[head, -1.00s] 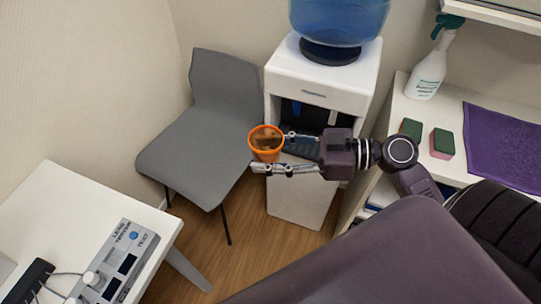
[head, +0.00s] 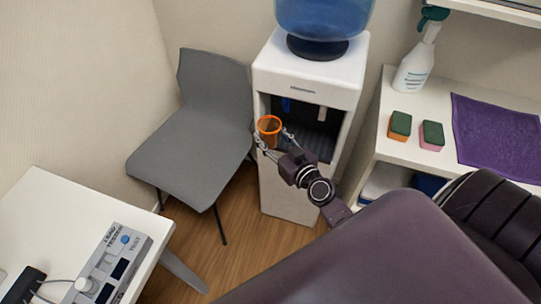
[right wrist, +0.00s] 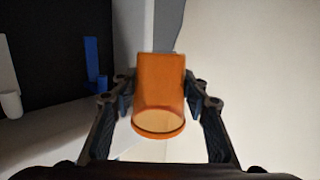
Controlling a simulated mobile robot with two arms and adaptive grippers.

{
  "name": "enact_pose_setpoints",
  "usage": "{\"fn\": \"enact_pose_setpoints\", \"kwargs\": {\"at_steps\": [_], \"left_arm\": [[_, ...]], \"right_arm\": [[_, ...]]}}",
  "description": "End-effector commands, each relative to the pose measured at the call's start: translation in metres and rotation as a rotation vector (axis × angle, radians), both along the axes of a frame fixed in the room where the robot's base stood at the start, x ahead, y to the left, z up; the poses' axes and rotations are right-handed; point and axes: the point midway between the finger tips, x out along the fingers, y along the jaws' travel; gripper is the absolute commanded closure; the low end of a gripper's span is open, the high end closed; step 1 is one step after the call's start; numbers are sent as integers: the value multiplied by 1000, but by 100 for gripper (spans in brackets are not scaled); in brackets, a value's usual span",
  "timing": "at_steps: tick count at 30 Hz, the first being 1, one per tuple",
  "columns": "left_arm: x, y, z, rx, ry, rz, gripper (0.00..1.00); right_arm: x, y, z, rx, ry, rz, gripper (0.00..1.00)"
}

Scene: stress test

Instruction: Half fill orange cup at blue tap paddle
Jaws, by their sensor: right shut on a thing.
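The orange cup (head: 268,127) is held by my right gripper (head: 274,138), which is shut on it at the left front of the water dispenser's opening. In the right wrist view the cup (right wrist: 161,95) sits between the two fingers of my right gripper (right wrist: 160,100). The blue tap paddle (head: 286,104) is inside the dispenser's dark recess, above and to the right of the cup. It also shows in the right wrist view as a blue strip (right wrist: 92,62), apart from the cup. My left gripper is not in view.
The white water dispenser (head: 318,84) carries a blue bottle (head: 325,15). A grey chair (head: 190,150) stands to its left. At right, a shelf holds two sponges (head: 400,124), a spray bottle (head: 417,60) and a purple cloth (head: 495,135). A white table (head: 60,205) is at lower left.

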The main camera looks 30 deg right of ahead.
Motion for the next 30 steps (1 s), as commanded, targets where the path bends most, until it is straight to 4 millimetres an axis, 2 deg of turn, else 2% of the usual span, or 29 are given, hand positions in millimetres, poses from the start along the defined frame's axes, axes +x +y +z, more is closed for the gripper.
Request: {"fn": "enact_pose_setpoints", "kwargs": {"at_steps": [9, 16, 21, 30], "left_arm": [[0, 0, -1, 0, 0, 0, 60], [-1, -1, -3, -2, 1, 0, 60], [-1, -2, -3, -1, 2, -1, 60], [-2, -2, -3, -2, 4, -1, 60]], "right_arm": [[2, -7, -40, -5, 2, -177, 68], [-5, 0, -72, 3, 2, -351, 68], [-11, 5, -81, 1, -1, -427, 68], [-12, 5, -81, -1, -2, -440, 68]]}}
